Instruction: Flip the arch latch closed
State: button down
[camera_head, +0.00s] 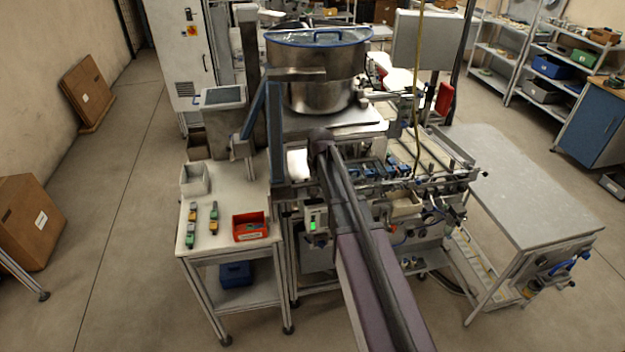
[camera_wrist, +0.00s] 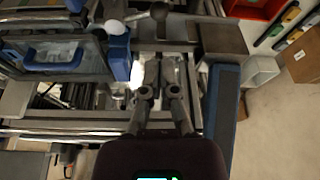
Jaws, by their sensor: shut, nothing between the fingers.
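My gripper (camera_wrist: 159,68) shows in the wrist view with its two dark fingers close together and nothing between them. The fingertips are over the metal frame of the machine, beside a blue block (camera_wrist: 119,56). A dark round knob (camera_wrist: 158,12) on a bar and a white rounded part (camera_wrist: 114,27) lie beyond the fingertips. I cannot tell for certain which part is the arch latch, or whether the fingers touch anything. In the head view my arm reaches to the machine and hides the gripper and the spot beneath it.
A steel bowl (camera_head: 318,90) with a blue rim stands on the machine behind. A blue upright post (camera_head: 275,130) stands close left of my arm. A side table (camera_head: 222,212) holds a red bin (camera_head: 250,226). A grey table (camera_head: 530,190) at right is bare.

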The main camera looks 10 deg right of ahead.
aim_at(321, 192)
jog(key=b+x, duration=0.8)
jog(key=x, duration=0.1)
jog(key=shift+f, duration=0.15)
dwell(0.4)
jog(key=shift+a, duration=0.2)
jog(key=shift+s+a, duration=0.1)
dwell(0.3)
